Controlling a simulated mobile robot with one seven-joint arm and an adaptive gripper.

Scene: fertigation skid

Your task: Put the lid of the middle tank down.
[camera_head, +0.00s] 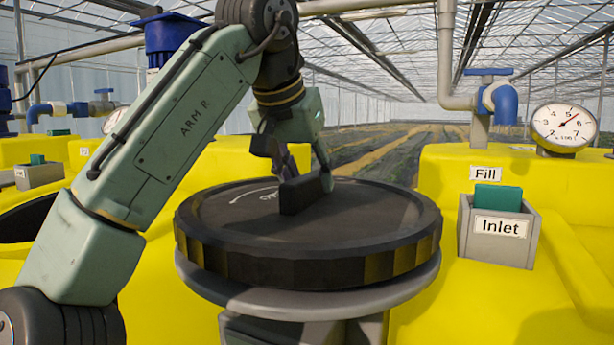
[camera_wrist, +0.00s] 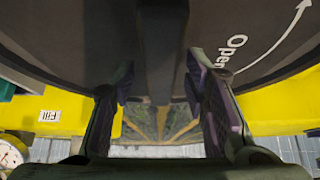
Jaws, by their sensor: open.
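A large black round lid (camera_head: 330,240) lies flat on a grey round plate (camera_head: 300,300) in the middle of the head view. A raised black bar handle (camera_head: 301,195) stands across its top. My gripper (camera_head: 303,172) is above the lid with its fingers at the handle. In the wrist view the handle (camera_wrist: 160,45) runs between the two open fingers of my gripper (camera_wrist: 160,88), with a gap showing on both sides. The lid (camera_wrist: 255,25) carries the word "Open" and a curved arrow there.
Yellow tanks (camera_head: 560,250) stand behind and on both sides. A dark round opening (camera_head: 22,222) shows at the left. A grey "Inlet" box (camera_head: 497,235) with a green piece, a blue valve (camera_head: 497,100) and a gauge (camera_head: 563,127) stand at the right.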

